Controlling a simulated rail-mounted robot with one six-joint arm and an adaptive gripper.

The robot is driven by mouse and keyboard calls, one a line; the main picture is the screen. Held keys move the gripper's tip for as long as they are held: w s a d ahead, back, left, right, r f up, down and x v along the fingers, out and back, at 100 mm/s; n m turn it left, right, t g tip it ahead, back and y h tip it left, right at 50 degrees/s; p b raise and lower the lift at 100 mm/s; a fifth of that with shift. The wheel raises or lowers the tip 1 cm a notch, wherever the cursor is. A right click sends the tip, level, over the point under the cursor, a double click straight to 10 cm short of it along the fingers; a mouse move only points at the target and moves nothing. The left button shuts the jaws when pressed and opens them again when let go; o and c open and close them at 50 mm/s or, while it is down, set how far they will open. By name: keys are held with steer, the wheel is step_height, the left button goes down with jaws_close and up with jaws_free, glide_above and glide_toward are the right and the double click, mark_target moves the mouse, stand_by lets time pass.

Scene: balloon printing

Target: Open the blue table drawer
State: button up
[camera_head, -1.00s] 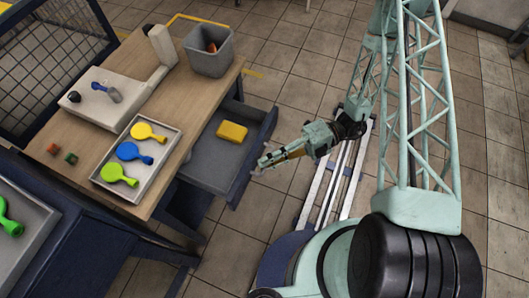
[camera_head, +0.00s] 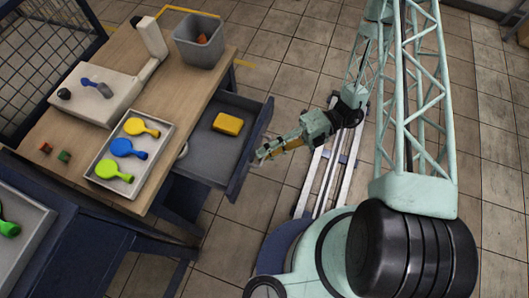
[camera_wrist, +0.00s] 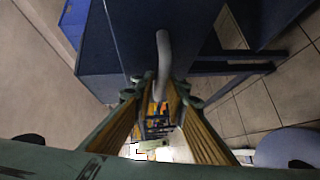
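The blue table drawer (camera_head: 208,160) is pulled out from under the wooden table, with a yellow block (camera_head: 228,123) inside it. My gripper (camera_head: 260,154) is just outside the drawer's front panel in the head view. In the wrist view, the pale curved handle (camera_wrist: 163,55) stands on the blue drawer front (camera_wrist: 120,40), in line with the gap between my fingers (camera_wrist: 157,96). The fingers look spread apart, with the handle between or just beyond their tips. Whether either finger touches the handle cannot be told.
The wooden table (camera_head: 190,85) holds a tray (camera_head: 128,187) with yellow, blue and green balloon-shaped pieces, a grey bin (camera_head: 199,45), a white machine (camera_head: 92,100) and two small cubes. A dark blue bench stands at lower left. Tiled floor is open beyond the rail.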

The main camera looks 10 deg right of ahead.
steer(key=shift+d, duration=0.1)
steer(key=v, duration=1.1)
steer(key=shift+w+d, duration=0.2)
steer(key=shift+d, duration=0.1)
steer(key=shift+r, duration=0.15)
steer(key=shift+r, duration=0.15)
stand_by(0.4)
steer(key=s+d+r+n+t+h, duration=0.15)
steer(key=r+n+h, duration=0.45)
steer(key=r+n, duration=0.85)
steer(key=s+d+r+n+h, duration=0.15)
steer(key=r+n+h, duration=0.45)
steer(key=r, duration=1.6)
steer(key=s+d+r+n+t+h+b, duration=0.1)
steer(key=s+d+r+n+t+h, duration=0.1)
steer(key=s+r+n+t, duration=0.5)
steer(key=shift+s+r+n+h, duration=0.8)
steer(key=shift+s+r+n, duration=2.45)
steer(key=shift+r, duration=0.9)
